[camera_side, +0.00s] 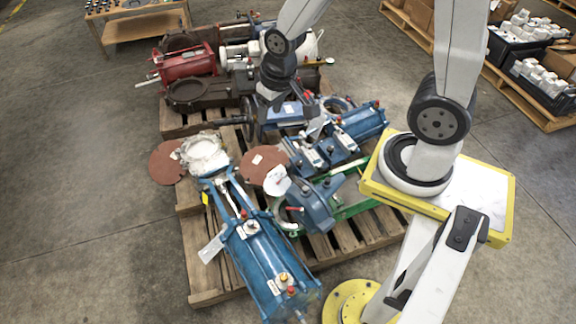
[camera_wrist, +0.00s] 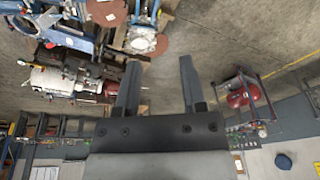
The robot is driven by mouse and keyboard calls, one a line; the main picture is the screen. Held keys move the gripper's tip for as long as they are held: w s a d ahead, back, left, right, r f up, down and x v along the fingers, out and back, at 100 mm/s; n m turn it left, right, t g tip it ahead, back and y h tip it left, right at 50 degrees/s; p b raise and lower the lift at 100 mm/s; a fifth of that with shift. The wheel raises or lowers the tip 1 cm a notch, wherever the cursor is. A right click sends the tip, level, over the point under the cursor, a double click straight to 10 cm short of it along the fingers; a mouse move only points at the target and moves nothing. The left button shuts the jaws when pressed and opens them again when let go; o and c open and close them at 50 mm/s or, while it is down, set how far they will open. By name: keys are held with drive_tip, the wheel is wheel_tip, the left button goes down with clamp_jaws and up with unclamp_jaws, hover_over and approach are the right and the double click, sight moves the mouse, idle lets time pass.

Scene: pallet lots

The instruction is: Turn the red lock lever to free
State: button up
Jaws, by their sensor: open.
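A small red lever-like piece (camera_side: 294,209) shows on a blue valve actuator (camera_side: 318,205) near the middle of the pallet in the side view. It is too small to read its lock position. I cannot pick out this lever in the wrist view. My gripper (camera_wrist: 159,68) is open in the wrist view, with nothing between its two dark fingers. In the side view my wrist hangs over the back half of the pallet, behind and above the red piece and apart from it. The fingertips are hard to make out there.
The wooden pallet (camera_side: 205,298) carries a long blue cylinder actuator (camera_side: 262,262), brown discs (camera_side: 166,162), a white-wrapped part (camera_side: 203,154) and a red actuator (camera_side: 187,65). Boxes and bins (camera_side: 546,72) stand at the right. Floor at the left is clear.

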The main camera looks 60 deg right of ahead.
drive_tip(key=w+d+f+m, duration=0.4)
drive_tip(key=w+f+m, duration=0.4)
drive_tip(key=f, duration=0.1)
drive_tip(key=m+g+y, duration=0.1)
drive_tip(key=m+g, duration=0.2)
drive_tip(key=m, duration=1.8)
approach(290, 208)
drive_tip(key=shift+s+d+f, duration=0.1)
drive_tip(key=shift+s+f, duration=0.05)
drive_tip(key=shift+f, duration=0.15)
drive_tip(key=shift+f, duration=0.1)
drive_tip(key=shift+s+a+f, duration=0.1)
drive_tip(key=shift+a+f, duration=0.05)
drive_tip(key=shift+f, duration=1.7)
drive_tip(key=shift+a+f, duration=0.2)
drive_tip(key=shift+f, duration=1.65)
